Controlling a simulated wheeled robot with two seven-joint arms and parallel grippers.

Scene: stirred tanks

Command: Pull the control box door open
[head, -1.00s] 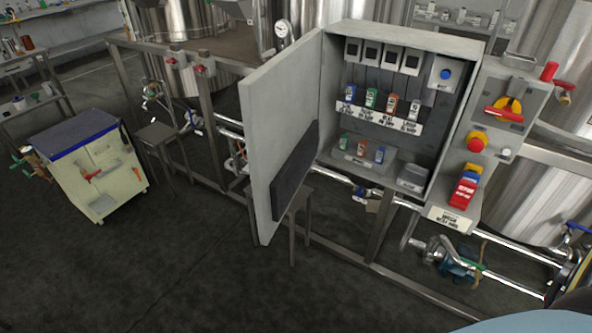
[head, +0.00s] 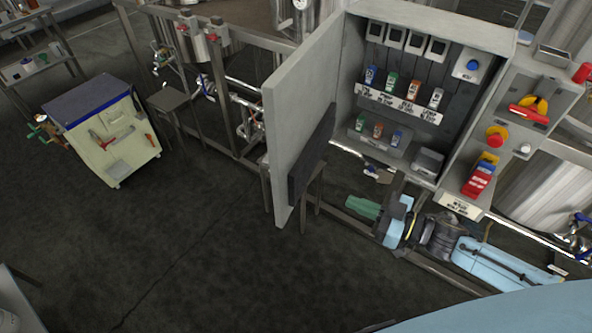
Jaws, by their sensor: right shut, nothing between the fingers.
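The grey control box (head: 500,62) stands at the upper right on a metal frame. Inside are small display units, rows of coloured switches and a blue button (head: 472,65). My right gripper (head: 356,206) has green fingers, which are shut and empty. It is below the box and to the right of the door's lower part, with a visible gap between them. My left gripper is out of view.
A side panel with a red-and-yellow switch (head: 532,106) and a yellow-and-red button (head: 497,136) adjoins the box. A small stool (head: 176,100) and a cream cart (head: 112,140) stand left. Pipes and frame rails run below the box. The dark floor in front is clear.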

